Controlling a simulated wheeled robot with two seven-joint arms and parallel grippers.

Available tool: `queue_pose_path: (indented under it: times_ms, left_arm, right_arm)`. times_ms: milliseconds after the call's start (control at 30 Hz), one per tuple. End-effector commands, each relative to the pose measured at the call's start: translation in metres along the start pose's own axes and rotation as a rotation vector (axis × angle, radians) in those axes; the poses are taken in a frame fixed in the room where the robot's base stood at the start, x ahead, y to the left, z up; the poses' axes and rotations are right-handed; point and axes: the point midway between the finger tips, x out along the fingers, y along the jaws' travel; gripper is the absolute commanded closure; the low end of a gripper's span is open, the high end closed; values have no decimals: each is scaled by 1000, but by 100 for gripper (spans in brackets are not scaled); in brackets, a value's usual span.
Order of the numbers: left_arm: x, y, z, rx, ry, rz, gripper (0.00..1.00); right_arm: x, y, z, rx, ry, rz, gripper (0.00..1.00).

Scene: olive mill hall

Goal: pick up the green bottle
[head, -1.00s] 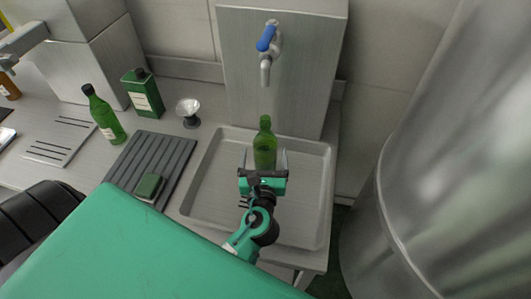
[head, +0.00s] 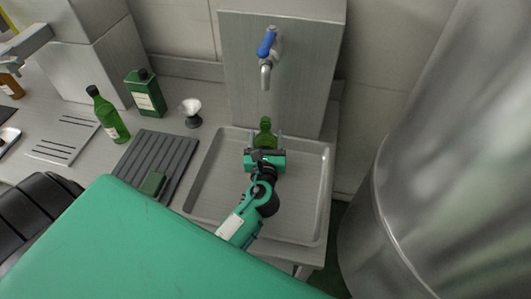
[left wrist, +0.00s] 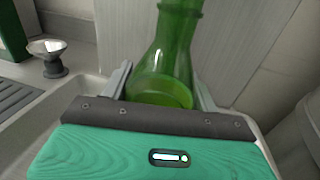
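A green bottle (head: 265,138) stands upright in the metal sink tray (head: 310,220), below the tap. My left gripper (head: 266,143) is open, with one finger on each side of this bottle. In the left wrist view the bottle (left wrist: 166,60) rises between the two spread fingers; its top is cut off by the frame and its foot is partly hidden by the gripper body. I cannot tell whether either finger touches the glass. A second green bottle (head: 108,117), with a pale label, stands on the counter at left. My right gripper is not in view.
A blue-handled tap (head: 267,50) overhangs the sink. A large steel vessel (head: 450,150) stands at right.

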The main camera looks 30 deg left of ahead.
Motion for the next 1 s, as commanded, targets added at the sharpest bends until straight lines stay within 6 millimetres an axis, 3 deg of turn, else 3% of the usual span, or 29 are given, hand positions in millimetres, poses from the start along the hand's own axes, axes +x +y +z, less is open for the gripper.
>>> queue_pose_path:
  times_ms: [33,167,667,1000]
  left_arm:
    - [0,0,0,0,0,0,67]
    - [0,0,2,-1,-3,0,89]
    - [0,0,10,-2,-4,1,89]
    - [0,0,42,-4,-6,0,89]
  right_arm:
    - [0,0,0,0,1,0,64]
    - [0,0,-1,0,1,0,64]
    - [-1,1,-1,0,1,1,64]
    - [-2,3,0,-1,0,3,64]
